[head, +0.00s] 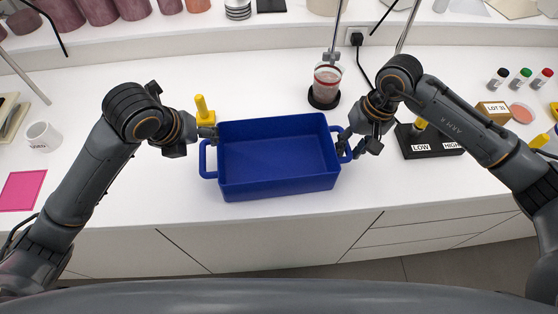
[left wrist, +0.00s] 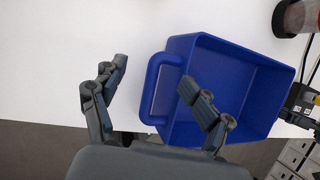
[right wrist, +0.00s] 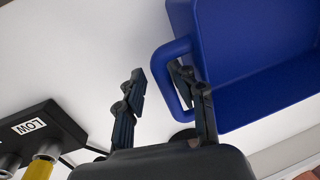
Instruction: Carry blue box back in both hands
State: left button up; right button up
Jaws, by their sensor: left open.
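The blue box (head: 278,188) is an open, empty tray with a loop handle on each short side, standing on the white counter. My left gripper (head: 207,136) is at its left handle (head: 206,162). In the left wrist view my left gripper (left wrist: 152,82) is open, and the handle bar (left wrist: 157,80) lies between its fingers, apart from the left one. My right gripper (head: 350,146) is at the right handle. In the right wrist view my right gripper (right wrist: 158,72) is open, with one finger inside the handle loop (right wrist: 167,72) and the other outside it.
A yellow-handled object (head: 203,106) stands behind the box's left corner. A glass jar (head: 327,80) on a dark base stands behind its right corner. A black LOW/HIGH stand (head: 425,143) is right of the box. A white mug (head: 43,136) stands far left. The counter's front edge is close.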

pick_arm(q)
jog(key=shift+v, duration=1.55)
pick_arm(e)
jog(key=shift+d, duration=0.1)
pick_arm(q)
jog(key=shift+a, duration=0.1)
pick_arm(e)
jog(key=shift+o, duration=0.2)
jog(key=o, duration=0.8)
jog(key=shift+r, duration=0.1)
notch_tip(320, 180, up, 12)
jog(key=d, duration=0.2)
jog(key=shift+w+d+f, duration=0.1)
jog(key=shift+f, duration=0.1)
